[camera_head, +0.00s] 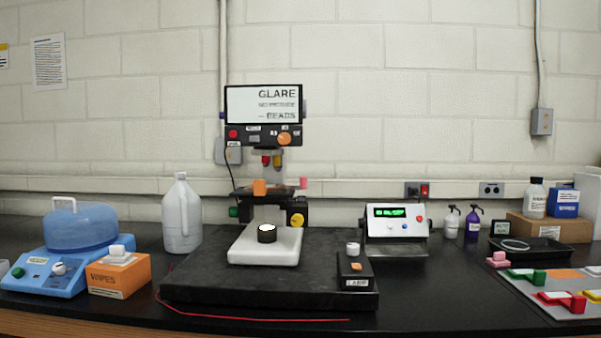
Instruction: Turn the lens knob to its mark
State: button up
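A microscope-like instrument (265,248) stands on a dark slab in the middle of the bench. Its control panel (257,136) carries a round orange knob (284,139) at the right and a red button (233,134) at the left. Small labels sit above them, too small to read. Lower down are a yellow knob (297,219) on the right, a green knob (234,212) on the left and a pink knob (303,183) by the stage. I cannot tell which is the lens knob, and no mark is legible. My gripper is not in view.
A black lamp box (355,270) with a white knob and a silver meter (396,229) stand right of the instrument. A white jug (181,218), orange wipes box (120,275) and blue device (75,262) are left. A red cord (250,318) crosses the front.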

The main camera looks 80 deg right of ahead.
aim_at(284, 138)
jog(key=z, duration=2.1)
